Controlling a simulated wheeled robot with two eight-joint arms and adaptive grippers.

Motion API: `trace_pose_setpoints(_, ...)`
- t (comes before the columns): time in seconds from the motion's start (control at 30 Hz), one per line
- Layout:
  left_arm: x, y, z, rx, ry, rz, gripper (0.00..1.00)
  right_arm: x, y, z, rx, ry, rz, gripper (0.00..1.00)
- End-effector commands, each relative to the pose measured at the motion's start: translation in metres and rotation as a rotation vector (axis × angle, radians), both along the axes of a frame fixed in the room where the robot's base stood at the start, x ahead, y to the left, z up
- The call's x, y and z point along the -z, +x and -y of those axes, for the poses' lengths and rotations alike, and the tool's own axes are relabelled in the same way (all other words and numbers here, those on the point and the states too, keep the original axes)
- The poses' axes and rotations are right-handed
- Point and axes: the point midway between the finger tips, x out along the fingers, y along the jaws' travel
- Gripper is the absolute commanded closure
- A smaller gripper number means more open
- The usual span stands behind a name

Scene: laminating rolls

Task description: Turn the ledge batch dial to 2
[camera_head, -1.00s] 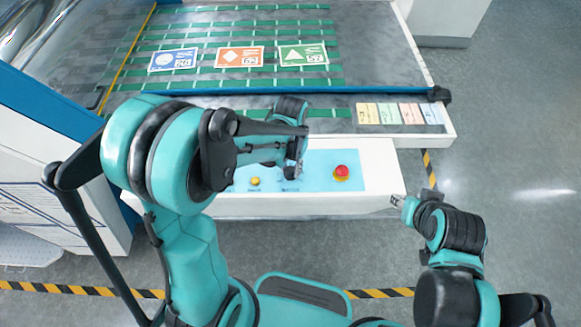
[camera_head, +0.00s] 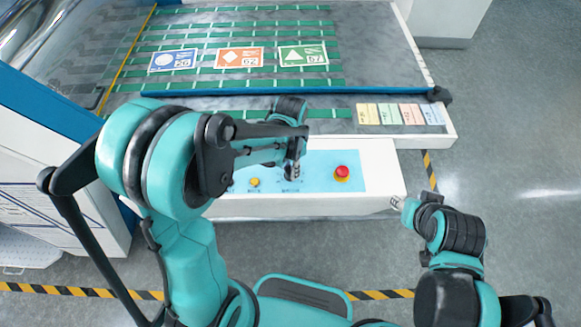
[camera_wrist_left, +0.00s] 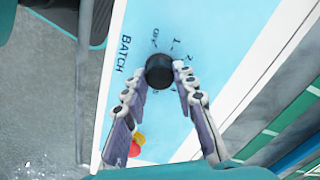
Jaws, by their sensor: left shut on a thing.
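The batch dial (camera_wrist_left: 160,71) is a round black knob on a light blue panel, beside the word BATCH in the left wrist view. The marks OFF, 1 and 2 show around it; its pointer position cannot be made out. My left gripper (camera_wrist_left: 162,88) is shut on the dial, with one fingertip on each side. In the head view my left gripper (camera_head: 291,174) points down at the panel (camera_head: 320,183) and mostly hides the dial. My right gripper (camera_head: 396,203) is off the panel's right end, away from the dial; its jaws are too small to judge.
A red mushroom button (camera_head: 341,172) stands right of the dial and a yellow button (camera_head: 254,182) left of it. Behind the ledge lies a grey bed with green strips, three picture cards (camera_head: 239,57) and coloured slips (camera_head: 400,114). Open floor lies to the right.

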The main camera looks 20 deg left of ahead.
Motion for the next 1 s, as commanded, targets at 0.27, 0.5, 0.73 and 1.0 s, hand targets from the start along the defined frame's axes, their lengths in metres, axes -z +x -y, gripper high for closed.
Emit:
trace_pose_setpoints(0.27, 0.000, 0.000, 0.000, 0.003, 0.000, 0.000, 1.00, 0.000, 0.000, 0.000, 0.000, 0.000, 0.000, 0.60)
trace_pose_setpoints(0.5, 0.000, 0.000, 0.000, 0.002, 0.000, 0.000, 0.52, 0.000, 0.000, 0.000, 0.000, 0.000, 0.000, 0.60)
trace_pose_setpoints(0.73, 0.000, 0.000, 0.000, 0.002, 0.000, 0.000, 0.52, 0.000, 0.000, 0.000, 0.000, 0.000, 0.000, 0.60)
trace_pose_setpoints(1.0, -0.033, -0.001, 0.000, 0.002, 0.000, 0.000, 0.52, 0.000, 0.000, 0.000, 0.000, 0.000, 0.000, 0.60)
